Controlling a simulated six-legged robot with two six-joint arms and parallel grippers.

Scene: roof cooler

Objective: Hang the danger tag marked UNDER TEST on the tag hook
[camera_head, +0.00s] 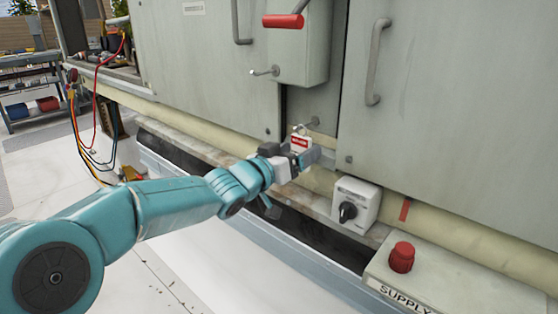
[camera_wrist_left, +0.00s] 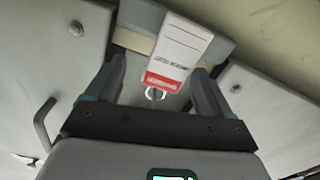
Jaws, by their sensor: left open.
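A small white tag with a red band (camera_head: 299,143) is in front of the cabinet in the head view, with a metal ring at its top. Its lettering is too small to read. My left gripper (camera_head: 306,157) is open around the tag. In the left wrist view the tag (camera_wrist_left: 177,48) lies between the two spread fingers, with visible gaps on both sides and its ring (camera_wrist_left: 155,93) toward the palm. What bears the tag's ring is not clear. A short metal peg with a pale ball end (camera_head: 264,71) sticks out left of the switch box. My right gripper is not in view.
A grey switch box (camera_head: 300,50) with a red handle (camera_head: 283,21) is above the gripper. A rotary switch (camera_head: 355,205) and a red button (camera_head: 402,257) on the SUPPLY box are to the right. Cabinet handles (camera_head: 377,62) jut out. A beige pipe (camera_head: 450,225) runs along the cabinet's foot.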

